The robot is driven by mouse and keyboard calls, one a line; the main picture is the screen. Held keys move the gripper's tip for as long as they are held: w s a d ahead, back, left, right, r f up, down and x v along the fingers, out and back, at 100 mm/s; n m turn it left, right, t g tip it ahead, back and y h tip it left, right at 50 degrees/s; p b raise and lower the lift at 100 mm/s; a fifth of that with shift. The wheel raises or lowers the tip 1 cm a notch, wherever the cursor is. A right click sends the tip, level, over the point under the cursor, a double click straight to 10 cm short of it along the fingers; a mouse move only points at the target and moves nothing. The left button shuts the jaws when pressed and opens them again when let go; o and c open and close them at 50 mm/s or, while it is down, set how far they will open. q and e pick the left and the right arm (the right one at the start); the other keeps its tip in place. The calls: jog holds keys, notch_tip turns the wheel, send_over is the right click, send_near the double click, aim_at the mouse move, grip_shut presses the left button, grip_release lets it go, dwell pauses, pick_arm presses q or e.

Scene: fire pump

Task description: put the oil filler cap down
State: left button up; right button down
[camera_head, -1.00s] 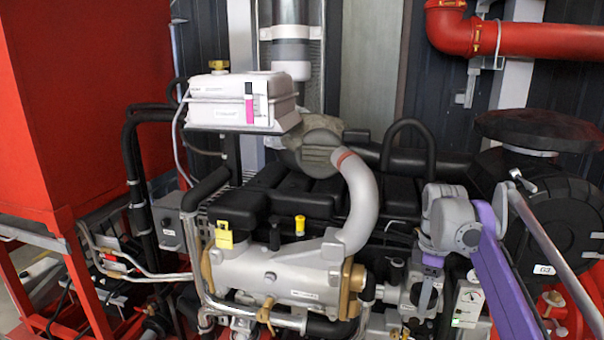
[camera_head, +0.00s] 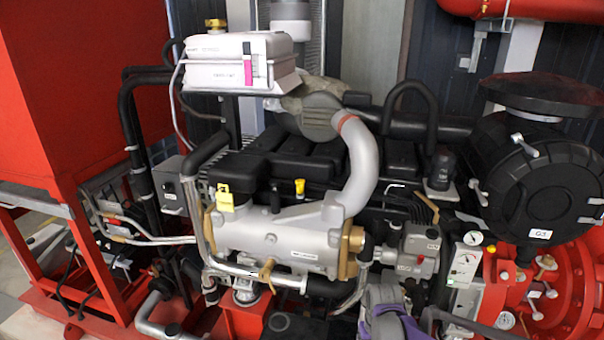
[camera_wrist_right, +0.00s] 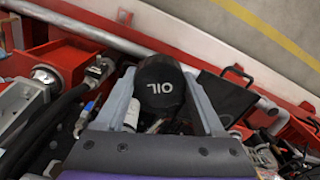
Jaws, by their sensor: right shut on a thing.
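The oil filler cap (camera_wrist_right: 160,84) is black with white letters "OIL" and shows in the right wrist view. My right gripper (camera_wrist_right: 162,102) is shut on it, with one grey finger on each side. The engine (camera_head: 275,240) fills the middle of the head view. Only part of my right arm (camera_head: 390,318) shows there, at the bottom edge; the held cap is not seen in that view. My left gripper is in neither view.
A red frame rail (camera_wrist_right: 110,62) and a pale floor with a yellow stripe (camera_wrist_right: 270,38) lie beyond the cap. A black hose (camera_wrist_right: 65,112) is on the left. A black round housing (camera_head: 535,175) and gauges (camera_head: 473,238) stand at the engine's right.

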jog(key=shift+s+a+f+m, duration=0.25)
jog(key=shift+s+f+m, duration=0.05)
jog(key=shift+s+f, duration=0.3)
jog(key=shift+w+r, duration=0.1)
